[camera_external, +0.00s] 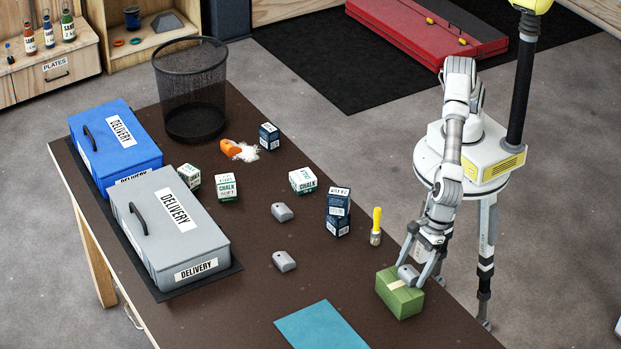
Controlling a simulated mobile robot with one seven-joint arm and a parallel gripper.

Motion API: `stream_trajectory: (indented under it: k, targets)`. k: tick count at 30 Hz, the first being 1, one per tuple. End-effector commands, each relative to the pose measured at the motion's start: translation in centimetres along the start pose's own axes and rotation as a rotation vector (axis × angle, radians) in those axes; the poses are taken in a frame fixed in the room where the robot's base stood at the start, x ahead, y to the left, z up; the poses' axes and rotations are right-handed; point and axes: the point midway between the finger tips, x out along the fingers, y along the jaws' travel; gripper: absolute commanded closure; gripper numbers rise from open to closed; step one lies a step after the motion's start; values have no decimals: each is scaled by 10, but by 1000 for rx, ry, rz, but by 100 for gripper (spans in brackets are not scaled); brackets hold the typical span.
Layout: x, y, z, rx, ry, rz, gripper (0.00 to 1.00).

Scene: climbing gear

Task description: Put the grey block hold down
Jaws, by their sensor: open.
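A small grey block hold (407,274) sits on top of a green box (401,298) with a pale band, near the table's right edge. My gripper (414,271) is open and low over the box, its fingers on either side of this hold. Whether the fingers touch the hold cannot be told. Two similar grey holds lie on the brown table top, one in the middle (282,212) and one nearer the front (284,261).
A teal mat (321,327) lies left of the green box. A yellow-handled brush (376,226) and stacked dark blue boxes (338,211) stand behind. Chalk boxes (228,187), a mesh bin (190,85), and grey (165,240) and blue (115,155) delivery boxes occupy the left and back.

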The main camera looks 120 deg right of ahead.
Motion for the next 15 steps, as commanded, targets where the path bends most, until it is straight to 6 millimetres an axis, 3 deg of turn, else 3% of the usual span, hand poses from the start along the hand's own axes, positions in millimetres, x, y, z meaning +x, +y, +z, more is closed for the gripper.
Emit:
stream_trajectory:
  k: [5, 15]
  targets:
    - [-13, 0, 2, 0, -2, 2, 4]
    - [-84, 0, 3, 0, -3, 2, 4]
